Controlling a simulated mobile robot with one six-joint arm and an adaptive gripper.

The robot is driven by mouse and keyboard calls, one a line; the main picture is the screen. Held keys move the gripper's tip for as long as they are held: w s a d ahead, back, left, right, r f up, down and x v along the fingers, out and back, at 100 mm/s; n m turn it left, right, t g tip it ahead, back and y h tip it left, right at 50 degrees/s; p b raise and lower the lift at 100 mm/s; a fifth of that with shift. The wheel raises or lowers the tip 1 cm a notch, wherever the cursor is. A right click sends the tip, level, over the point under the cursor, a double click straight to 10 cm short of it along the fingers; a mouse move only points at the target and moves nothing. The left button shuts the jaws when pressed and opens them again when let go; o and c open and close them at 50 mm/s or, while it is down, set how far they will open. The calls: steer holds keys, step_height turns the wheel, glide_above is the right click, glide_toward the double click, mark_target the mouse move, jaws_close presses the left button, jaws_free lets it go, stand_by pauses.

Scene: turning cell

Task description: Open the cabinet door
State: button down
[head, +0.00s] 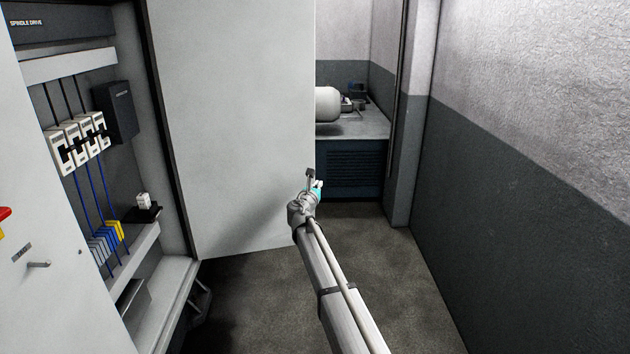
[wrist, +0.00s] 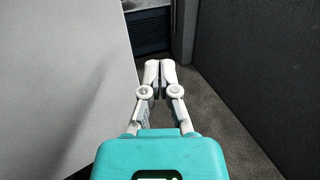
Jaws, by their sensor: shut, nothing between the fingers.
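The cabinet door (head: 240,120) is a plain light grey panel in the head view, swung wide open on the right side of the cabinet (head: 100,60). The cabinet's inside shows, with white switch units, blue wires and yellow and grey terminals. My gripper (head: 316,183) is just right of the door's free edge, low down; I cannot tell if it touches the door. In the wrist view my gripper (wrist: 160,68) has its fingertips together and empty, and the door (wrist: 60,70) fills the left side.
A grey wall (head: 530,180) with a dark lower band runs along the right. A dark blue unit (head: 353,165) carrying a white tank (head: 327,104) stands at the back. Another cabinet front with a small handle (head: 38,264) is at the left. The floor (head: 260,300) below the door is clear.

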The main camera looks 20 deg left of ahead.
steer(key=shift+s+d, duration=1.1)
steer(key=shift+s, duration=0.2)
steer(key=s+d+f+m+g+h, duration=0.25)
steer(key=d+m, duration=0.35)
steer(key=d, duration=0.7)
steer(key=s+d+f+m+g+h, duration=0.1)
steer(key=d+f+m+g+h, duration=0.25)
steer(key=d+m, duration=0.65)
steer(key=s+d+f+m+g+h, duration=0.2)
steer(key=d+f+m, duration=0.15)
steer(key=d, duration=1.25)
steer(key=s+d+f+m+g+y, duration=0.1)
steer(key=s+d+f+m+g, duration=0.2)
steer(key=s+d+m, duration=0.3)
steer(key=s+d+f+m+g+y, duration=0.1)
steer(key=s+d+f+m+g, duration=0.25)
steer(key=s+d, duration=0.35)
steer(key=s+d+f+m+g+y, duration=0.1)
steer(key=s+d+m+y, duration=0.1)
steer(key=s, duration=0.5)
steer(key=s+d+f+m+g+y, duration=0.1)
steer(key=s+d+m+g, duration=0.1)
steer(key=s+m, duration=0.4)
steer(key=shift+s+d+f+y, duration=0.3)
steer(key=shift+s+d+y, duration=0.15)
steer(key=shift+d, duration=0.45)
